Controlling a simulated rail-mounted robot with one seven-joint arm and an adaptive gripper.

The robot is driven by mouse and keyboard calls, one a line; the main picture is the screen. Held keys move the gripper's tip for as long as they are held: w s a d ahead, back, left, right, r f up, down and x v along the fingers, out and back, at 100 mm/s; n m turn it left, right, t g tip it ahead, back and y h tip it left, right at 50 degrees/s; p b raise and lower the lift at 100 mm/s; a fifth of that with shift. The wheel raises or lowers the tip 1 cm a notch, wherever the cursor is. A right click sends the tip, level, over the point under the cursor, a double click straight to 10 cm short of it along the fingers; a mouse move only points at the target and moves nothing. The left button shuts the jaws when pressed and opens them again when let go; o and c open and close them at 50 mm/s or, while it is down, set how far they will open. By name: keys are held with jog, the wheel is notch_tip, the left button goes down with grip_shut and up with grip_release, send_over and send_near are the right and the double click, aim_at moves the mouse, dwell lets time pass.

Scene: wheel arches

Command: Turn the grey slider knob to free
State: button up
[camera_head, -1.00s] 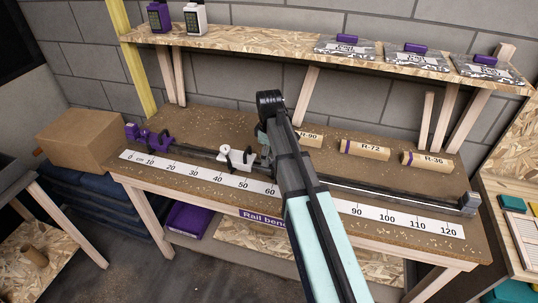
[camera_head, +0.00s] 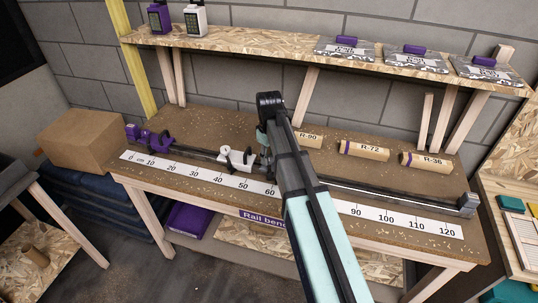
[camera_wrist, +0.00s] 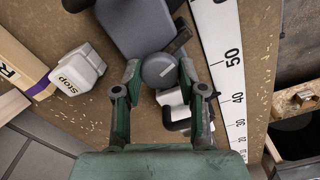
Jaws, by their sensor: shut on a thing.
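The grey slider (camera_wrist: 135,22) sits on the rail, and its round grey knob (camera_wrist: 158,70) faces the wrist camera. My gripper (camera_wrist: 158,68) is shut on the grey knob, with one green finger on each side of it. In the head view my gripper (camera_head: 266,138) is over the bench rail near the 60 mark, and my arm hides most of the grey slider. I see no readable lock or free marking on the knob.
A white slider (camera_head: 237,158) is on the rail just left of my gripper, with purple parts (camera_head: 154,141) further left. A white "Stop" block (camera_wrist: 77,72) lies close by. Cardboard tubes (camera_head: 364,149) lie behind the rail. A shelf (camera_head: 260,42) hangs above.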

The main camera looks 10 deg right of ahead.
aim_at(269, 157)
jog(key=shift+m+p, duration=0.3)
jog(key=shift+m, duration=1.8)
jog(key=o, duration=1.1)
jog(key=shift+o, duration=0.2)
notch_tip(269, 157, up, 12)
